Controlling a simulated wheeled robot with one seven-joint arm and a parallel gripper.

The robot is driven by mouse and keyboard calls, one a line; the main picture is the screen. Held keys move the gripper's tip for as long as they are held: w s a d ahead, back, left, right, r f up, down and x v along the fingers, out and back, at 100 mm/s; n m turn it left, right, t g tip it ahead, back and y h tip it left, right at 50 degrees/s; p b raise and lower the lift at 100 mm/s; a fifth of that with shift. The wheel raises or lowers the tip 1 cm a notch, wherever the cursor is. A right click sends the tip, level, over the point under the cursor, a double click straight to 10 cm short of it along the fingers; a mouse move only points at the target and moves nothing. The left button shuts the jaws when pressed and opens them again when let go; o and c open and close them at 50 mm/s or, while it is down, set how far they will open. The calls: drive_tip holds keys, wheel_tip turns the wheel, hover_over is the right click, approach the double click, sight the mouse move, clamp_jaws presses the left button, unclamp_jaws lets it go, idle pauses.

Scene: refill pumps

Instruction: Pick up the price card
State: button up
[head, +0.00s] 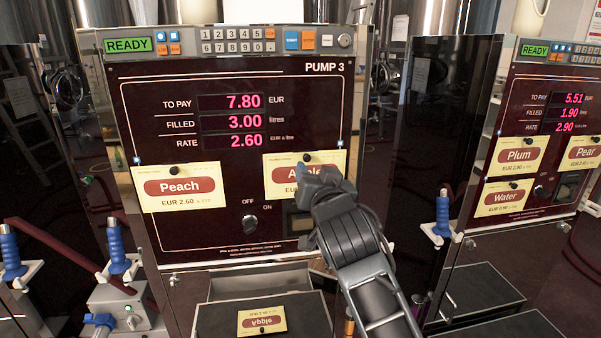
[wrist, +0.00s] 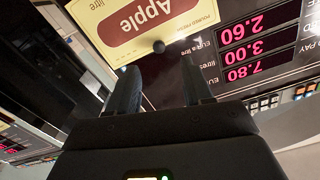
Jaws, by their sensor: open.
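The yellow Apple price card (head: 283,178) hangs on the right of the Pump 3 panel, its right half and price partly hidden behind my gripper (head: 318,178). In the wrist view the Apple card (wrist: 140,22) appears upside down, with its round black knob (wrist: 159,46) ahead of and between my fingertips. My gripper (wrist: 160,78) is open, with nothing seen between its fingers; I cannot tell if a finger touches the card. The Peach card (head: 179,187) hangs on the panel's left. Another small yellow card (head: 262,320) shows upside down on the dark tray below.
The Pump 3 panel (head: 230,175) has a lit display (head: 232,122) and an off/on switch (head: 250,222) below it. A second pump at right carries Plum (head: 519,155), Pear (head: 584,152) and Water (head: 503,196) cards. Blue-handled nozzles (head: 116,236) stand at the sides.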

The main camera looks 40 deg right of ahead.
sight(307, 160)
drive_tip(key=p+x, duration=0.1)
drive_tip(key=x, duration=0.2)
drive_tip(key=p+x, duration=0.1)
drive_tip(key=x, duration=0.3)
drive_tip(key=shift+w+d+f, duration=0.1)
drive_tip(key=shift+f, duration=0.1)
drive_tip(key=shift+c, duration=0.3)
clamp_jaws()
